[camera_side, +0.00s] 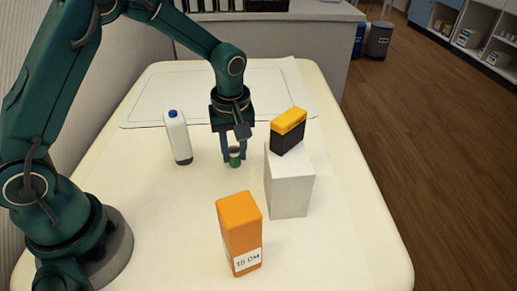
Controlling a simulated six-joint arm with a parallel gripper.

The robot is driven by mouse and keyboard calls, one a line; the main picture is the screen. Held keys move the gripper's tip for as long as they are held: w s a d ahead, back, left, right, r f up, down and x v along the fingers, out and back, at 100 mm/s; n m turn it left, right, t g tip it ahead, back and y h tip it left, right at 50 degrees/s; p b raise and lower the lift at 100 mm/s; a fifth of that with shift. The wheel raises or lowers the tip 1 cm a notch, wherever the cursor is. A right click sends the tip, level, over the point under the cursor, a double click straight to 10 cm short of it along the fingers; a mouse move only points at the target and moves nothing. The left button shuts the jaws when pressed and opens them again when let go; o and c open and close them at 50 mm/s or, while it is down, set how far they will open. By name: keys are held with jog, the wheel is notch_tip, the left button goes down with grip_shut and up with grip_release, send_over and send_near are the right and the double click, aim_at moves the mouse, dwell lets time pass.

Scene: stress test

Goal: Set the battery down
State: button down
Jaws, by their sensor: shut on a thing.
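The battery (235,160) appears as a small green cylinder with a pale band near its top. My gripper (234,157) points down and is shut on it, with one blue finger on either side. The battery is upright and low over the white table sheet. I cannot tell whether its lower end touches the surface. The fingers hide part of its sides.
A white block (289,187) stands close on the right, with a yellow and black box (288,131) on top. A white bottle (178,138) with a blue cap stands left. An orange box (239,233) stands in front. The table (340,235) is clear at front right.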

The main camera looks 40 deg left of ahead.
jog(key=shift+f, duration=0.1)
jog(key=c, duration=0.6)
grip_release()
notch_tip(320, 180, up, 11)
jog(key=d, duration=0.1)
jog(key=s+r+m+t, duration=0.1)
jog(key=s+m, duration=0.2)
jog(key=s, duration=0.2)
jog(key=s+r+m+t, duration=0.1)
jog(key=s+m+t, duration=0.1)
jog(key=s+m, duration=0.2)
jog(key=s+r+m+t+h, duration=0.1)
jog(key=s+m, duration=0.3)
jog(key=s, duration=0.3)
jog(key=shift+s+d+r+t, duration=0.2)
jog(key=shift+d+t, duration=0.1)
jog(key=shift+t, duration=0.1)
